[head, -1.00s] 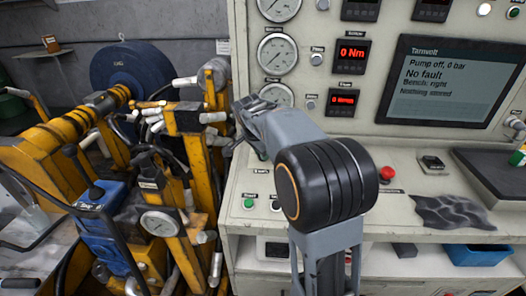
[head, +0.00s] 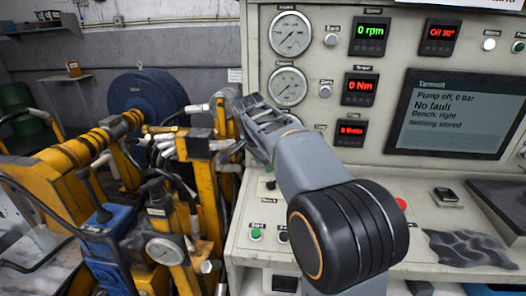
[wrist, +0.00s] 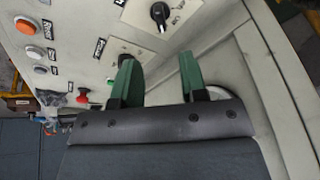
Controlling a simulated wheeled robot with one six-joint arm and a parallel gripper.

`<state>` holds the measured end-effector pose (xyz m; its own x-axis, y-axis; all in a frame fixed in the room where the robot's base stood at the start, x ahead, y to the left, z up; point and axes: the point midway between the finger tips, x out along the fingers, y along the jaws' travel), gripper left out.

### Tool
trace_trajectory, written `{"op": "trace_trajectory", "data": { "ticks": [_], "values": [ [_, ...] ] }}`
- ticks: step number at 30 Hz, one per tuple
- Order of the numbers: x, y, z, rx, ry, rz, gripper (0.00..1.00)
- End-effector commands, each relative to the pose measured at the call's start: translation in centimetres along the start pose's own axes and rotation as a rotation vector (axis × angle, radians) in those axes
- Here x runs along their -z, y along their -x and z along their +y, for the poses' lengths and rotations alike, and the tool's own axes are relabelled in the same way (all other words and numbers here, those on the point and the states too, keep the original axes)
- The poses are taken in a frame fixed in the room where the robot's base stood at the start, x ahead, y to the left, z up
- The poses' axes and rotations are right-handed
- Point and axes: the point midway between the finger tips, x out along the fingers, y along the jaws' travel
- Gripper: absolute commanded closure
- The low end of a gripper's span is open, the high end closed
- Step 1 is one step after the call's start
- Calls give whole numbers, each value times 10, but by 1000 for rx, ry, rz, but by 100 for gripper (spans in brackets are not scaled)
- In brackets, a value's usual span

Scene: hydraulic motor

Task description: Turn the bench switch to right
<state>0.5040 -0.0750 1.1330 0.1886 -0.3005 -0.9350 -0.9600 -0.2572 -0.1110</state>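The panel screen (head: 456,115) reads "Bench: right", with "Pump off, 0 bar" and "No fault". My gripper (head: 258,118) is at the left edge of the panel in the head view, in front of the lower gauge area. In the wrist view my gripper (wrist: 158,78) has its two green fingers wide apart with nothing between them. A black rotary knob (wrist: 160,14) stands on a plate beyond the fingers. A second switch plate (wrist: 118,48) is partly hidden by the left finger. I cannot read which label is the bench switch.
Yellow machine frames (head: 95,145) with hoses and a gauge stand close on the left. A red mushroom button (wrist: 82,98) and several round buttons line the panel. A blue bin (head: 490,290) is at lower right.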

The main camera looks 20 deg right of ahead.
Motion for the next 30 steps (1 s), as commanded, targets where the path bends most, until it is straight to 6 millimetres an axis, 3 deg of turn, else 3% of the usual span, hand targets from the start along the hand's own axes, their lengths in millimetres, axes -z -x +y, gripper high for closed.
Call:
{"op": "trace_trajectory", "data": {
  "ticks": [3,10,30],
  "values": [
    [0,20,0,2,0,0,61],
    [0,40,0,0,0,0,61],
    [0,43,0,-1,0,0,61]
  ]
}}
